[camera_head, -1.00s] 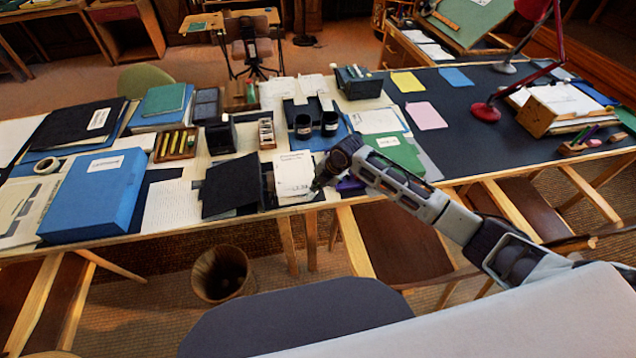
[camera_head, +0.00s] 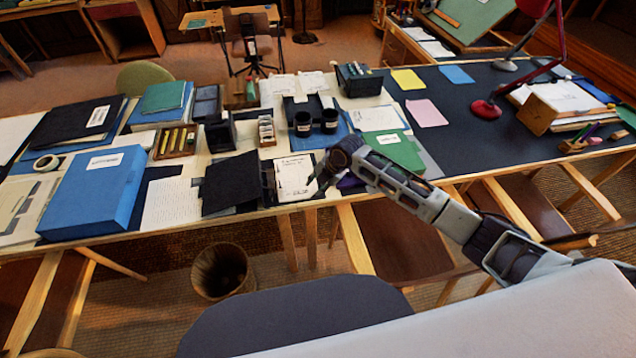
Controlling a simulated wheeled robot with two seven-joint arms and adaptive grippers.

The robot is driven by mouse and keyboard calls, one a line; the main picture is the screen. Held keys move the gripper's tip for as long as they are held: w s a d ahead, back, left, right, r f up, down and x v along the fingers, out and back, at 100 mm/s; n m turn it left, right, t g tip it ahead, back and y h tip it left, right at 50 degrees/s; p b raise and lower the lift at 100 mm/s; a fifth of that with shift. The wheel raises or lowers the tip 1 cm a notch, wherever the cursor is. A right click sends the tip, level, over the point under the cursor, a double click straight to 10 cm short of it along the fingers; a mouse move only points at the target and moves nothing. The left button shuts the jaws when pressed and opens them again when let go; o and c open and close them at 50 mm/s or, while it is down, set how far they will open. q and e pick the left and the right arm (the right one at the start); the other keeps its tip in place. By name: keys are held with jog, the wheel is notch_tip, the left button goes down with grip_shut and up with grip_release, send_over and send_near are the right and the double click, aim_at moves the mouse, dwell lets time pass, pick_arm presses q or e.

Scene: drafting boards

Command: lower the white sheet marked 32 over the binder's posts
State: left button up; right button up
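The white sheet (camera_head: 294,176) lies flat or nearly flat over the right side of the open black binder, near the table's front edge. Dark binder shows along the sheet's edges. Its marking is too small to read. The binder's black cover (camera_head: 231,182) lies open to the left. The posts cannot be made out. My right gripper (camera_head: 317,181) is at the sheet's right edge, reaching in from the right. Its fingers are too small to show whether they still pinch the sheet. My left gripper is not in view.
A green folder (camera_head: 398,150) lies just right of my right gripper. Two black cups (camera_head: 303,124) stand behind the sheet. A blue box (camera_head: 95,192) and a pencil tray (camera_head: 176,141) are to the left. A red lamp (camera_head: 486,110) stands on the right board.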

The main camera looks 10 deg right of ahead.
jog(key=v, duration=1.2)
dwell(0.5)
jog(key=shift+s, duration=0.1)
dwell(0.9)
